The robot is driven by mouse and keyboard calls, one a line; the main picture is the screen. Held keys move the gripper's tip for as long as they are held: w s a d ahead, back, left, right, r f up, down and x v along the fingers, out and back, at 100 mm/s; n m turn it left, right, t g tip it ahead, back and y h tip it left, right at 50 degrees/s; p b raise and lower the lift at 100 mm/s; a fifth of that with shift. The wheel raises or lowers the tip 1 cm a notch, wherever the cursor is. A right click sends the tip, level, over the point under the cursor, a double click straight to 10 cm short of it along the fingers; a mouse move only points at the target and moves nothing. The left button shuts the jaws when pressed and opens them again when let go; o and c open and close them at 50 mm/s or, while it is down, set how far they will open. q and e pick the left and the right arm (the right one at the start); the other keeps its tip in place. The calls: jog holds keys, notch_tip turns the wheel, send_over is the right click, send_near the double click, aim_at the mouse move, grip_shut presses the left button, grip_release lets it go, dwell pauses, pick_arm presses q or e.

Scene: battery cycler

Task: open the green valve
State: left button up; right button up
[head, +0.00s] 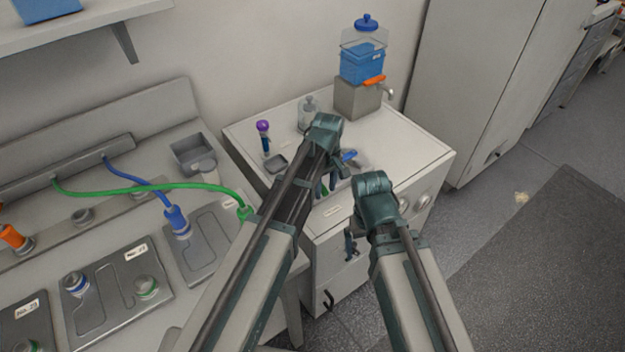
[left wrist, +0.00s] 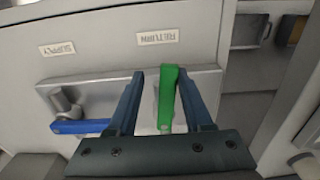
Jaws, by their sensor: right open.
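The green valve handle (left wrist: 167,98) points up and down in the left wrist view, under the RETURN label (left wrist: 157,38). My left gripper (left wrist: 160,103) is open, with one finger on each side of the handle. The right finger is close beside it; a gap shows at the left finger. In the head view my left gripper (head: 325,184) is over the small cabinet, and my arm mostly hides the valve. My right gripper (head: 351,246) is open and empty in front of the cabinet.
A blue valve handle (left wrist: 80,127) lies sideways under the SUPPLY label (left wrist: 57,48). A blue water container (head: 362,65), a small bottle (head: 308,112) and a purple-capped tube (head: 264,135) stand on the cabinet (head: 415,150). Green and blue hoses cross the left bench.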

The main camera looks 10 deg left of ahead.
pick_arm(q)
jog(key=shift+c, duration=0.4)
jog(key=shift+c, duration=1.3)
jog(key=shift+w+d, duration=0.15)
jog(key=shift+o, duration=1.2)
jog(key=shift+r, duration=0.1)
